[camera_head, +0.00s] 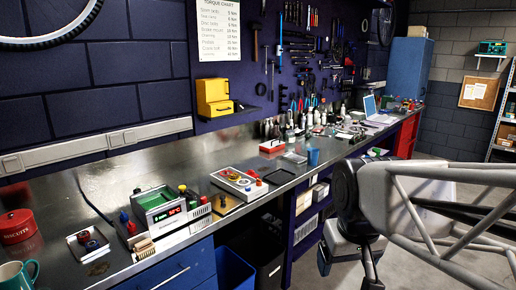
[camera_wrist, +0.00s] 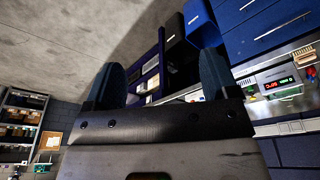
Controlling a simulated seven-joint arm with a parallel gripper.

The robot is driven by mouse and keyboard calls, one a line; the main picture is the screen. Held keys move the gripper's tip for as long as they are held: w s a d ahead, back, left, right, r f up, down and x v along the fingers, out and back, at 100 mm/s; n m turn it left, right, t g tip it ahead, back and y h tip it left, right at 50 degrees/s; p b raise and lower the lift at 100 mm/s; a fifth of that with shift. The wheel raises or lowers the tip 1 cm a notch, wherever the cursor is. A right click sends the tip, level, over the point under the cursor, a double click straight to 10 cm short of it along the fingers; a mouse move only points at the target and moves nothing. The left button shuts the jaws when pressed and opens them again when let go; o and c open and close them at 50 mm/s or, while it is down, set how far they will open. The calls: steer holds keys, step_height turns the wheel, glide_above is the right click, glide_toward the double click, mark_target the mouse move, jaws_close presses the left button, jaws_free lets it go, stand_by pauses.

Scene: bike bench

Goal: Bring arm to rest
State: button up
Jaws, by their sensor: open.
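My gripper (camera_head: 347,264) hangs in front of the bench at the right of the head view, over the floor and apart from the bench. In the wrist view my gripper (camera_wrist: 161,80) has its two dark fingers spread wide, with nothing between them. The wrist view is tilted, with the bench's shelves and blue drawers beyond the fingers. My grey arm (camera_head: 440,205) fills the right side of the head view.
The metal bench (camera_head: 95,185) carries a display box (camera_head: 160,208), a tray with a red-knobbed device (camera_head: 240,182), a red biscuit tin (camera_head: 17,228), a teal mug (camera_head: 17,274) and a laptop (camera_head: 372,108). A blue bin (camera_head: 234,268) stands below. Floor at right is clear.

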steer(key=s+d+f+m, duration=0.1)
steer(key=s+d+f, duration=0.1)
steer(key=s, duration=0.4)
steer(key=shift+s+d+f, duration=0.15)
steer(key=shift+s+f, duration=0.2)
steer(key=shift+f, duration=0.5)
